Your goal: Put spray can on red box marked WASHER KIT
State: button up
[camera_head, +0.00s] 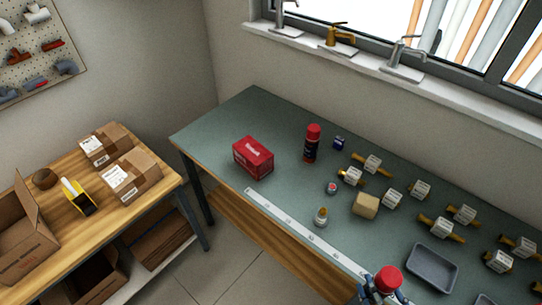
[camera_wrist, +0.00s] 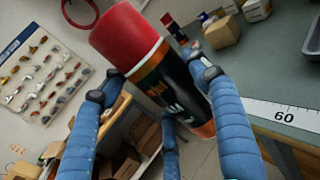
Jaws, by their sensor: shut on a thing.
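A black spray can with a red cap (camera_wrist: 165,75) is between the blue fingers of my gripper (camera_wrist: 155,84), which is shut on it. In the head view the held can's red cap (camera_head: 388,279) shows at the bottom, by the table's front edge; most of its body is hidden. The red box (camera_head: 253,157) sits on the far left part of the green tabletop, its top clear; its lettering is too small to read. A second red-capped can (camera_head: 312,144) stands upright to the right of the box. My gripper is well to the right of the red box.
A white ruler strip (camera_head: 300,228) runs along the table's front edge. A small bottle (camera_head: 321,216), a tan block (camera_head: 365,204), several valve fittings (camera_head: 440,228) and a grey tray (camera_head: 432,267) occupy the middle and right. A wooden bench with cartons (camera_head: 130,178) stands left.

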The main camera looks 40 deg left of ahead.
aim_at(387, 276)
jog(key=shift+r, duration=7.3)
jog(key=w+a+r+n+g+y, duration=0.1)
jog(key=w+a+n+g+y, duration=0.2)
jog(key=w+a, duration=0.6)
jog(key=w+a+r+n+g, duration=0.2)
jog(key=w+a+n+g, duration=0.3)
jog(key=a, duration=0.9)
jog(key=s+a+f+n+g, duration=0.1)
jog(key=s+a+f+g, duration=0.15)
jog(key=a, duration=0.95)
jog(key=s+a+f+g, duration=0.1)
jog(key=s+a+g, duration=0.2)
jog(key=a, duration=0.8)
jog(key=f, duration=0.4)
jog(key=shift+w+a+f, duration=0.15)
jog(key=shift+a+f, duration=0.1)
jog(key=shift+a, duration=0.05)
